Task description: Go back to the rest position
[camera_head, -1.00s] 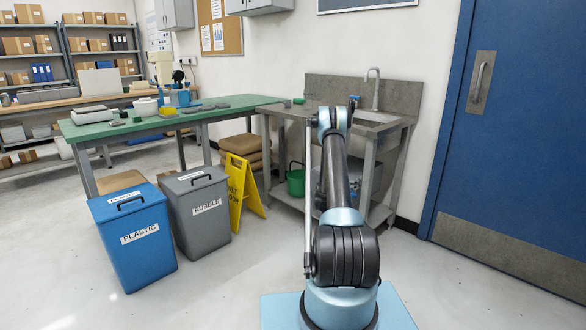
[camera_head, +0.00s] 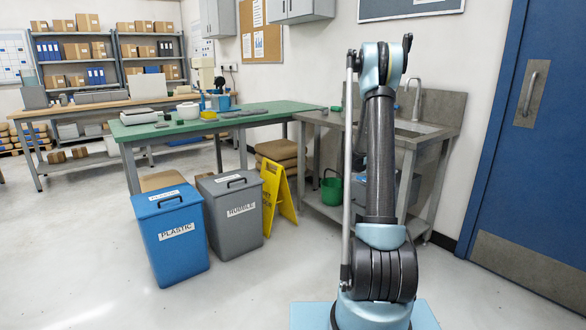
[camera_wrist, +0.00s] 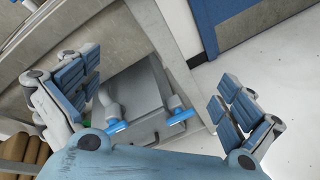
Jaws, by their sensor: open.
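My gripper (camera_wrist: 158,98) shows in the wrist view with its two blue-padded fingers spread wide apart. It is open, and nothing is between the fingers. Beyond it in that view are a grey box-like surface with a pale pipe and blue handles (camera_wrist: 180,116), and the pale floor. In the head view my arm rises nearly upright in front of the sink bench (camera_head: 440,145). The gripper itself cannot be made out in the head view.
A blue plastic bin (camera_head: 172,245), a grey rubble bin (camera_head: 232,215) and a yellow wet-floor sign (camera_head: 280,198) stand left of my arm. A green-topped table (camera_head: 200,124) is behind them. A blue door (camera_head: 530,160) is at right. Floor at front left is clear.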

